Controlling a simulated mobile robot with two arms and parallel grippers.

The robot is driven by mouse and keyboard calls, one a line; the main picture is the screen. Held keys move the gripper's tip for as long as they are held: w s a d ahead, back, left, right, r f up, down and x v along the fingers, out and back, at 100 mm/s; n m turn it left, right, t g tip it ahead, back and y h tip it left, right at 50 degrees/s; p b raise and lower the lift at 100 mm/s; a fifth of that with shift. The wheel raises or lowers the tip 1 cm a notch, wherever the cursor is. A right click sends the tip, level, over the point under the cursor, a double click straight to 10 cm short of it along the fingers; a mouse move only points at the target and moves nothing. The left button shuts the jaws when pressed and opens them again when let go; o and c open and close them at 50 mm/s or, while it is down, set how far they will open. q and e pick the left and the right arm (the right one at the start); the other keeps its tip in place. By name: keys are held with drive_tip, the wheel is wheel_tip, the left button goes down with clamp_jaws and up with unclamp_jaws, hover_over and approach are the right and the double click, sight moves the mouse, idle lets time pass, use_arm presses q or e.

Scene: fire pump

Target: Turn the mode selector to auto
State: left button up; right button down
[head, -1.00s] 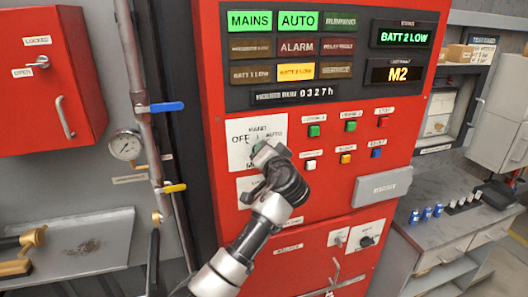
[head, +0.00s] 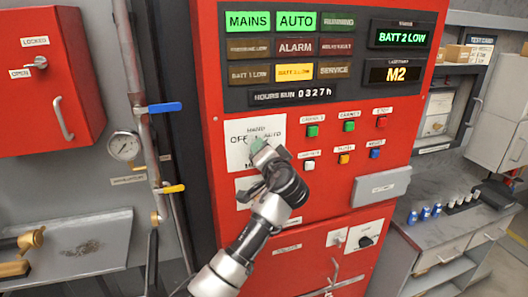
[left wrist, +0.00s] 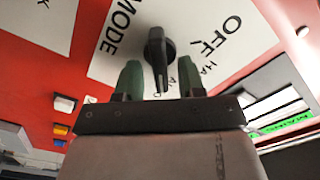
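The mode selector is a black knob (left wrist: 158,50) on a white plate (head: 238,158) marked OFF, HAND, AUTO and MODE. In the left wrist view its pointer end is turned down, toward the partly hidden AUTO label. My left gripper (head: 262,151) is at the plate and hides the knob in the head view. In the left wrist view its two green fingers stand apart on either side of the knob's pointer end, with visible gaps, so it is open. The AUTO lamp (head: 297,21) is lit green. My right gripper is not in view.
Small push buttons (head: 345,158) sit right of the plate on the red cabinet. A second white plate lies just below, partly behind my arm. At left are a pressure gauge (head: 124,146), a pipe with blue (head: 165,107) and yellow levers, and a red box (head: 45,85).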

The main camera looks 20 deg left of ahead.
use_arm(q)
drive_tip(key=b+v, duration=0.4)
drive_tip(key=v, duration=0.7)
drive_tip(key=shift+b, duration=0.3)
drive_tip(key=shift+w, duration=0.1)
